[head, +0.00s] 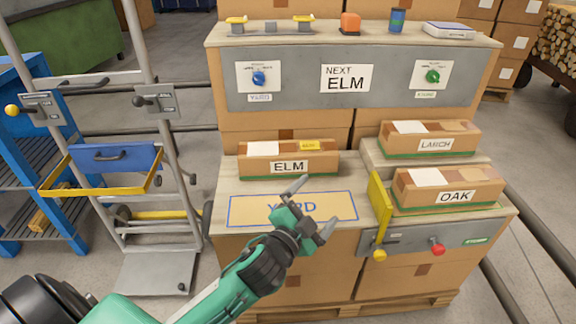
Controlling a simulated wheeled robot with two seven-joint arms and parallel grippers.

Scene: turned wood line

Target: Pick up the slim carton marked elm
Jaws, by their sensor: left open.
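The slim carton marked ELM (288,159) is brown cardboard with a white label and a small yellow tag. It lies at the back of the left worktop, behind the blue-outlined YARD area (245,211). My left gripper (312,209) is open and empty over the YARD area, in front of the carton and apart from it. It hides part of the YARD lettering. My right gripper is not in view.
Cartons marked LARCH (430,143) and OAK (447,189) sit on the right. A yellow lever plate (379,205) stands left of OAK. A grey panel (300,87) with a NEXT ELM sign rises behind. A hand truck (165,230) stands left.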

